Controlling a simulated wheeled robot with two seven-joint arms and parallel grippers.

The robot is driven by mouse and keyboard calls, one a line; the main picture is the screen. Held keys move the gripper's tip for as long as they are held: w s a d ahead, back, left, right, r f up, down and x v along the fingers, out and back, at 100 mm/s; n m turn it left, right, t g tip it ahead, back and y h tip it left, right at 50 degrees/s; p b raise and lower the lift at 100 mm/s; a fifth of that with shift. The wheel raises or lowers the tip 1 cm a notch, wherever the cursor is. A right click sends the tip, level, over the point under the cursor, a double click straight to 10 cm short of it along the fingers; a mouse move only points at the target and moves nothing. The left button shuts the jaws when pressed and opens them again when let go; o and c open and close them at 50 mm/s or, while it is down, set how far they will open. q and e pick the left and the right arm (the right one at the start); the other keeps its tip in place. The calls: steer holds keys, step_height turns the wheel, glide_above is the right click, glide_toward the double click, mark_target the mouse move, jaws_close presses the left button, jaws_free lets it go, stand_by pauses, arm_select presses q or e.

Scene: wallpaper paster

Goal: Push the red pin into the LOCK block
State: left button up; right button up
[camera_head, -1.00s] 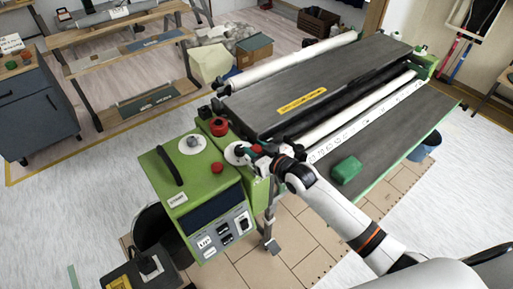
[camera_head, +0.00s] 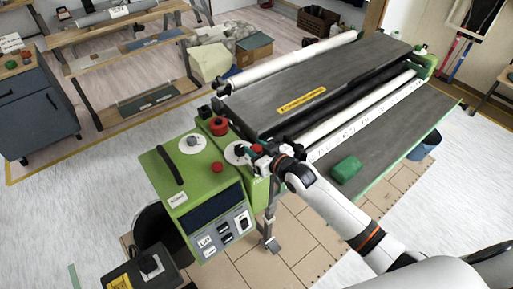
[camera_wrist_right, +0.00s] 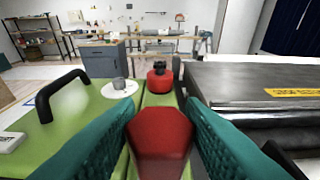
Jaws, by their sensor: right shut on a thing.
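My right gripper (camera_head: 256,151) is at the right edge of the green machine head. In the right wrist view its two teal pads (camera_wrist_right: 160,130) are shut on a red piece, taken to be the red pin (camera_wrist_right: 160,134), whose faceted end faces the camera. Its far end is hidden. Ahead of it, a red knob-like part with a black top (camera_wrist_right: 160,78) stands on the green casing; it also shows in the head view (camera_head: 218,126). No LOCK lettering is readable, so I cannot tell which part is the LOCK block. My left gripper is not in view.
The green control box (camera_head: 200,190) has a black handle, a grey dial (camera_head: 192,141) and a smaller red button (camera_head: 217,167). A dark pasting bed (camera_head: 310,85) and white rollers lie to the right. A green block (camera_head: 346,169) rests on the lower board.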

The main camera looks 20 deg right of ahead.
steer(key=shift+p, duration=0.35)
stand_by(0.6)
steer(key=shift+f+b, duration=1.55)
steer(key=shift+f, duration=0.7)
steer(key=o, duration=1.1)
steer(key=shift+c, duration=0.2)
steer(key=shift+s, duration=0.1)
steer(key=b+v, duration=0.1)
steer(key=v, duration=1.1)
